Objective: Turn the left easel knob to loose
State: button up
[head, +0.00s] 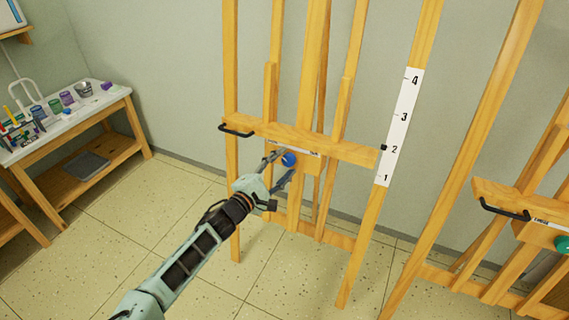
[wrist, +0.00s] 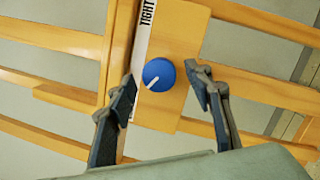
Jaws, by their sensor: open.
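The left easel (head: 330,146) is wooden and stands in the middle of the head view. Its blue round knob (head: 289,159) sits on a wooden block below the crossbar. In the wrist view the knob (wrist: 159,74) shows a white pointer line aimed to the lower left. A white label strip (wrist: 143,40) beside it reads "TIGHT"; the rest of its text is hidden or unreadable. My gripper (head: 279,167) is open in front of the knob. In the wrist view its fingers (wrist: 165,82) stand apart on either side of the knob, with gaps and no clear contact.
A black handle (head: 236,131) sticks out at the crossbar's left end. A numbered scale (head: 399,128) runs up the easel's right post. A second easel with a green knob (head: 562,244) stands at right. A supply table (head: 70,122) is at left. The floor in front is clear.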

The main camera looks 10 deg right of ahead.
jog(key=v, duration=1.1)
jog(key=shift+a, duration=0.1)
